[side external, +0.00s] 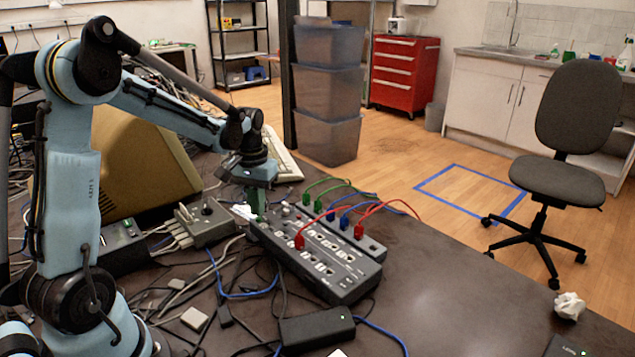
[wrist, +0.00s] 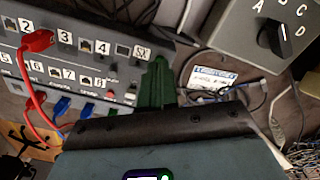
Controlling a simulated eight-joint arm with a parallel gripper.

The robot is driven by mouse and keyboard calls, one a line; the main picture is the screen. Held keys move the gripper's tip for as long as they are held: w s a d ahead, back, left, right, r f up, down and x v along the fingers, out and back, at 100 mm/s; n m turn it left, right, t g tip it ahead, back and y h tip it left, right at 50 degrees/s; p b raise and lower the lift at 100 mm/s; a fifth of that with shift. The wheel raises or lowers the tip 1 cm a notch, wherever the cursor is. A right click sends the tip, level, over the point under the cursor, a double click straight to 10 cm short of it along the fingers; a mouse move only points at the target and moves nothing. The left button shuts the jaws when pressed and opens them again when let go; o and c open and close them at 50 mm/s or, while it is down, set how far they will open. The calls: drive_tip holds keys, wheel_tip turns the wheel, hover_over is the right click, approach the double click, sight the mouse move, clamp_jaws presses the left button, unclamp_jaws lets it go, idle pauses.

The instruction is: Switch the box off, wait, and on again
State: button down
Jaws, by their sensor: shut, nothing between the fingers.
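The grey box with numbered ports (side external: 336,287) lies on the dark table, with red, blue and green cables plugged into it. It also fills the upper left of the wrist view (wrist: 70,22). My gripper (side external: 256,213) points down at the box's far left end. In the wrist view its green fingers (wrist: 157,72) are together and empty, beside the end of the port rows. Small red and white parts (wrist: 131,93) sit on the box close to the fingers; I cannot tell whether one is a power switch or how it is set. Contact with the box is unclear.
A grey selector box with a knob (side external: 207,211) stands left of the port box; its A-to-D dial (wrist: 274,38) shows in the wrist view. Loose cables and a black adapter (side external: 317,328) lie in front. A beige monitor (side external: 140,165) stands behind.

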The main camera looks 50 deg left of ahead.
drive_tip(key=shift+r, duration=1.85)
drive_tip(key=shift+d+r, duration=0.2)
drive_tip(key=shift+d, duration=0.15)
drive_tip(key=s+d+r+m+t, duration=0.1)
drive_tip(key=s+d+m+t, duration=0.2)
drive_tip(key=d, duration=0.5)
drive_tip(key=s+d+r+m+t, duration=0.2)
drive_tip(key=s+d+m+t, duration=0.1)
drive_tip(key=d, duration=0.6)
drive_tip(key=shift+s+r+t, duration=0.25)
drive_tip(key=shift+s+t, duration=0.35)
drive_tip(key=shift+a, duration=0.1)
idle(1.5)
